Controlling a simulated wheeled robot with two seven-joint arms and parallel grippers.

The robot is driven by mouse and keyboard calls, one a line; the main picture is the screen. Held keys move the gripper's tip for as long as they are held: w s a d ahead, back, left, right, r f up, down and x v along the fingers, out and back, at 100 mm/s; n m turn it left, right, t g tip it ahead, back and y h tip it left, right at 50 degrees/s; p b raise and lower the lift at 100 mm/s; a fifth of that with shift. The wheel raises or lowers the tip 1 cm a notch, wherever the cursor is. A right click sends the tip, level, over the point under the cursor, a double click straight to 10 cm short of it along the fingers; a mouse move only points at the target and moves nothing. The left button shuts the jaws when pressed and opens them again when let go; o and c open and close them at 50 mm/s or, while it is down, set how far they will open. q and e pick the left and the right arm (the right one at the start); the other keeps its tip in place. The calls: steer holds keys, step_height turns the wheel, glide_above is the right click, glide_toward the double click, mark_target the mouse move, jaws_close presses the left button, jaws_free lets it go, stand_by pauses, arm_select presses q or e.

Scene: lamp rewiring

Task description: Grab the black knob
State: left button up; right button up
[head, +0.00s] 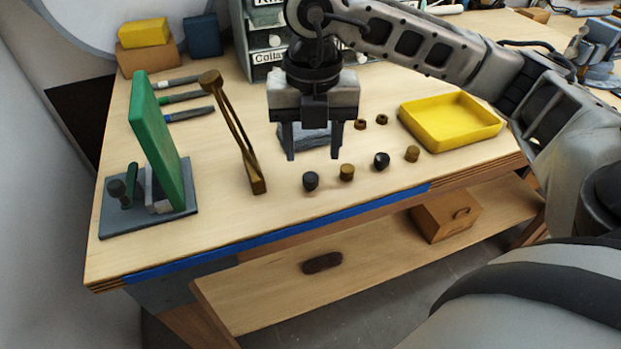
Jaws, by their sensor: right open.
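Two black knobs stand on the table near its front edge: a left black knob (310,181) and a right black knob (381,160). A brass knob (347,172) stands between them, and another brass knob (412,153) is to the right. My right gripper (314,156) points down above the table, behind the row of knobs. Its two fingers are apart, with a grey block-like thing (312,137) showing between and behind them. I cannot tell whether the fingers touch it. No knob is between the fingers. My left gripper is not in view.
A green panel (160,140) stands in a grey fixture at the far left. A yellow tray (450,122) is at the right. Two small brass rings (360,124) lie behind the knobs. Screwdrivers (185,98) lie at the back left.

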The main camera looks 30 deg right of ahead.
mark_target(311, 178)
steer(key=f, duration=0.3)
steer(key=f+p, duration=0.1)
steer(key=f, duration=0.1)
steer(key=shift+s+a, duration=0.2)
steer(key=shift+a, duration=0.1)
steer(key=c, duration=1.1)
steer(key=shift+o, duration=0.2)
